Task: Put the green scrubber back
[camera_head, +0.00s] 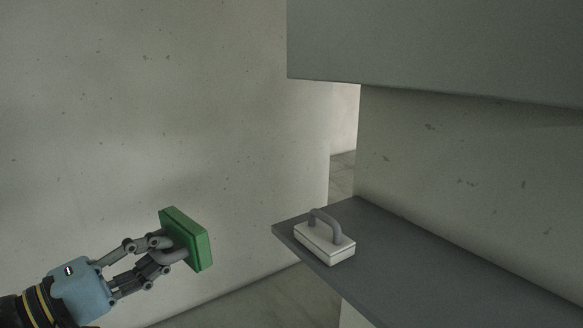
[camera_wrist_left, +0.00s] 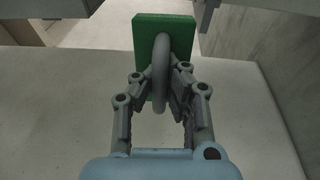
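The green scrubber (camera_head: 188,239) is a green block with a grey loop handle, held up in the air left of the grey shelf. My left gripper (camera_head: 168,250) is shut on its handle, with the block beyond the fingertips and tilted. The left wrist view shows the green scrubber (camera_wrist_left: 148,50) too, its grey handle between the two fingers of my left gripper (camera_wrist_left: 162,85). My right gripper is in neither view.
A grey shelf (camera_head: 430,268) runs along the right side. A white scrubber (camera_head: 325,243) with a grey handle sits near its left end. A grey overhanging panel (camera_head: 440,50) is above the shelf. Bare shelf surface lies right of the white scrubber. A speckled wall (camera_head: 140,110) stands behind my left gripper.

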